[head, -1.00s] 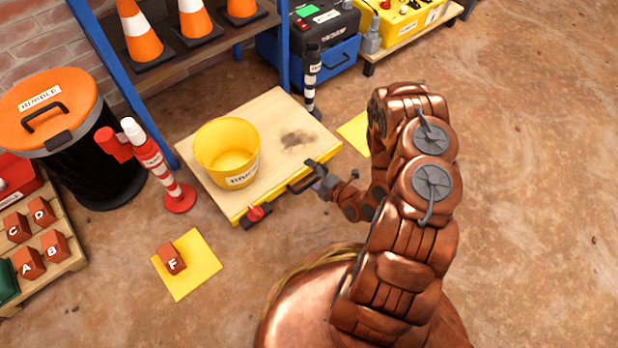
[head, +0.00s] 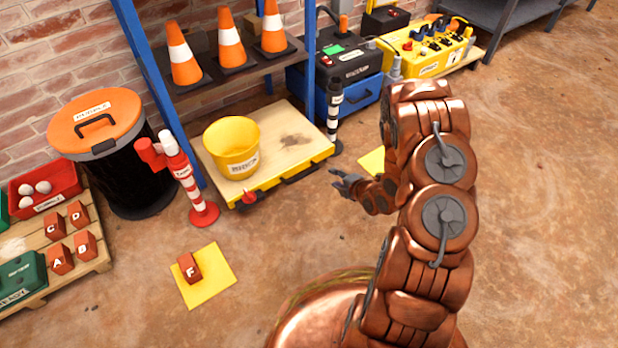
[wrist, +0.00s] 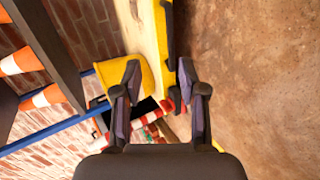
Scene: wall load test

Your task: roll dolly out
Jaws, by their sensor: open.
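The dolly (head: 290,125) is a pale wooden platform with a yellow front edge and a dark stain on top. It stands at the foot of a blue-legged shelf. A yellow bucket (head: 232,146) stands on its left part. A black handle (head: 300,173) is on its front edge, and a red pedal (head: 249,197) is at its front left corner. My gripper (head: 338,178) is open and empty, just right of and in front of the handle, apart from it. In the wrist view the platform (wrist: 146,25) and handle (wrist: 170,28) lie beyond the open fingers (wrist: 158,75).
A red-and-white post (head: 186,180) stands close by the dolly's left front; a black-and-white post (head: 334,108) stands at its right. Yellow floor squares lie front left, with brick F (head: 189,267), and right (head: 372,161). Cones (head: 230,42) fill the shelf. Floor at right is clear.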

